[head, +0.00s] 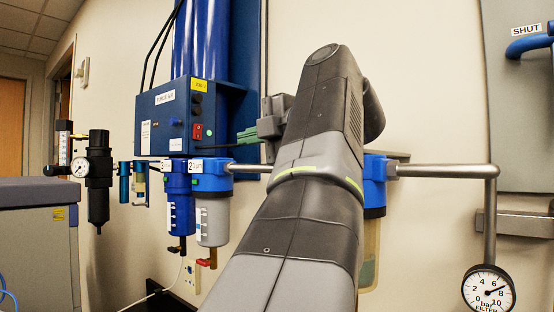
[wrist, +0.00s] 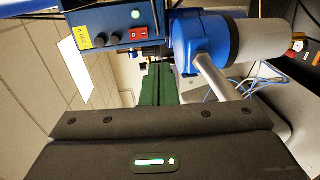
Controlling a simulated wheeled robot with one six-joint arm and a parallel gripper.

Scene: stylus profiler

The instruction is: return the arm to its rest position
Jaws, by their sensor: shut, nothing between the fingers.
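My arm (head: 310,190) rises from the bottom of the head view and bends at the top centre. The box also shows in the wrist view (wrist: 118,22), upper left. My arm hides part of the wall and pipework behind it.
Blue-topped filters (head: 212,205) hang below the box. A steel pipe (head: 440,171) leads right to a pressure gauge (head: 488,290). A blue filter head (wrist: 200,42) is close to the fingers in the wrist view.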

